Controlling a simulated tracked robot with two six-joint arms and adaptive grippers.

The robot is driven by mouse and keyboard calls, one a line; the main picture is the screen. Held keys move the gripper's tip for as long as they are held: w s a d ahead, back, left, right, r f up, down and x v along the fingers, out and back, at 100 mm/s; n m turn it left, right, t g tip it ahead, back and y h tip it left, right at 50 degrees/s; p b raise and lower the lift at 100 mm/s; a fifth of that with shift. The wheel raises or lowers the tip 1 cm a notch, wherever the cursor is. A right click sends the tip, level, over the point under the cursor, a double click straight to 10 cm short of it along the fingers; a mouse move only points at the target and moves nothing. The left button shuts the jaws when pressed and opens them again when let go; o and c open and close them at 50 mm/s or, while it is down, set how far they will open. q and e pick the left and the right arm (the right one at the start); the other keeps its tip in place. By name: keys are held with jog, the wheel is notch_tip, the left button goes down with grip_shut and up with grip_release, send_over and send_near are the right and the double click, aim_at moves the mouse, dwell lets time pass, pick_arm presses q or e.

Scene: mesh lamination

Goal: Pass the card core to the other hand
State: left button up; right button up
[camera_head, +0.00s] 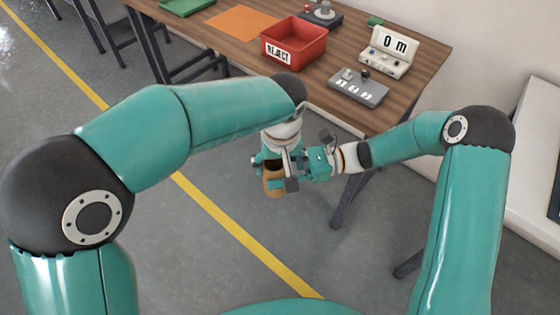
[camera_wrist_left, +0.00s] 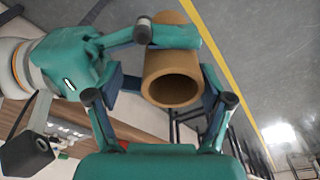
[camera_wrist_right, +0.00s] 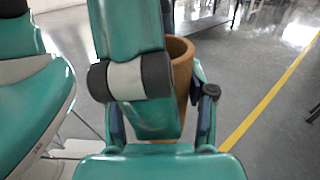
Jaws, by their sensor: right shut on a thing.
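The card core (camera_head: 274,185) is a brown hollow tube held in the air in front of the table. It shows open end toward the camera in the left wrist view (camera_wrist_left: 173,62) and partly hidden in the right wrist view (camera_wrist_right: 183,78). My right gripper (camera_head: 294,172) is shut on the core from the side. My left gripper (camera_wrist_left: 160,98) comes from above, its fingers open on either side of the core's near end. A gap shows between its left finger and the core; whether the right finger touches is unclear.
The wooden table (camera_head: 405,95) behind holds a red REJECT bin (camera_head: 293,45), an orange sheet (camera_head: 241,23), a grey switch box (camera_head: 358,88) and a white display unit (camera_head: 388,52). A table leg (camera_head: 350,190) stands close behind my grippers. The floor in front is clear.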

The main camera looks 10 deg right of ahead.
pick_arm(q)
jog(key=shift+d, duration=0.2)
jog(key=c, duration=0.9)
pick_arm(e)
jog(key=shift+a+r, duration=0.1)
jog(key=o, duration=1.3)
jog(key=shift+c, duration=0.2)
pick_arm(q)
jog(key=shift+a, duration=0.1)
